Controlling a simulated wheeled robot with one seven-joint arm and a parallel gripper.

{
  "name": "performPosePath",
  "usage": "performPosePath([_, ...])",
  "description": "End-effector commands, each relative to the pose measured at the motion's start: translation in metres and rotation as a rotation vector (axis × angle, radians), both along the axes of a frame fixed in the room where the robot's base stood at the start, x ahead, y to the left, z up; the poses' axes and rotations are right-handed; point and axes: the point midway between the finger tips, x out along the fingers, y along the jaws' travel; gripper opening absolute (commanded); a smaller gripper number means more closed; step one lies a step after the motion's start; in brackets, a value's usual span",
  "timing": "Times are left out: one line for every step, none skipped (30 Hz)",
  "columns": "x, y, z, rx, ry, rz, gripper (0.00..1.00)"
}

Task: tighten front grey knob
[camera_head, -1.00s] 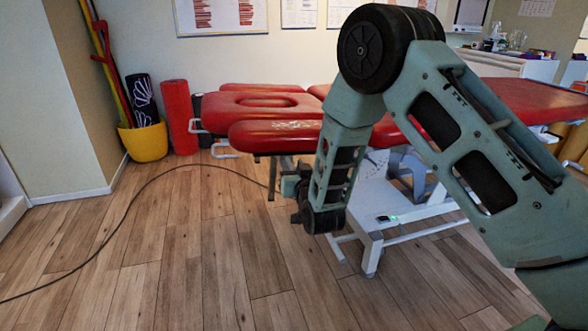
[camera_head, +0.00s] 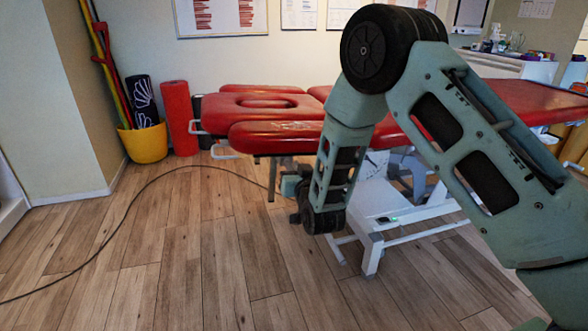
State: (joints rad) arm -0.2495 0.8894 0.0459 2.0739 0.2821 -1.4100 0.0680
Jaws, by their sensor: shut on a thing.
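The treatment table has a red padded top (camera_head: 275,137) and a white frame (camera_head: 372,245). My gripper (camera_head: 288,186) is at the end of my arm, just below the front edge of the red headrest section, beside a thin grey post (camera_head: 271,180). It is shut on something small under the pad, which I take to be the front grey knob. The knob itself cannot be made out, as my wrist and gripper cover that spot. The fingertips are too small and dark to see clearly.
A black cable (camera_head: 120,220) curves over the wooden floor (camera_head: 190,270) toward the table. A yellow bucket (camera_head: 145,143) and a red roll (camera_head: 180,118) stand by the back wall. The floor at front left is otherwise clear.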

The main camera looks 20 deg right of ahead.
Motion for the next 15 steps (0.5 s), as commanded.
performPosePath([-0.0004,-0.0005,-0.0012,0.005,0.002,-0.001,0.00])
performPosePath([-0.0004,-0.0005,-0.0013,0.009,0.002,-0.001,0.00])
performPosePath([-0.0004,-0.0006,-0.0014,0.015,0.003,-0.001,0.00])
performPosePath([-0.0004,-0.0007,-0.0016,0.020,0.003,-0.001,0.00])
performPosePath([-0.0004,-0.0007,-0.0017,0.027,0.003,-0.001,0.00])
performPosePath([-0.0005,-0.0008,-0.0019,0.038,0.003,0.000,0.00])
performPosePath([-0.0005,-0.0009,-0.0022,0.048,0.003,0.000,0.00])
performPosePath([-0.0005,-0.0011,-0.0024,0.058,0.003,0.000,0.00])
performPosePath([-0.0005,-0.0014,-0.0026,0.074,0.003,0.000,0.00])
performPosePath([-0.0005,-0.0018,-0.0029,0.088,0.003,-0.001,0.00])
performPosePath([-0.0005,-0.0023,-0.0031,0.104,0.003,-0.001,0.00])
performPosePath([-0.0005,-0.0027,-0.0034,0.129,0.003,-0.002,0.00])
performPosePath([-0.0005,-0.0029,-0.0036,0.149,0.003,-0.002,0.00])
performPosePath([-0.0006,-0.0031,-0.0039,0.172,0.003,-0.001,0.00])
performPosePath([-0.0005,-0.0038,-0.0042,0.205,0.003,-0.002,0.00])
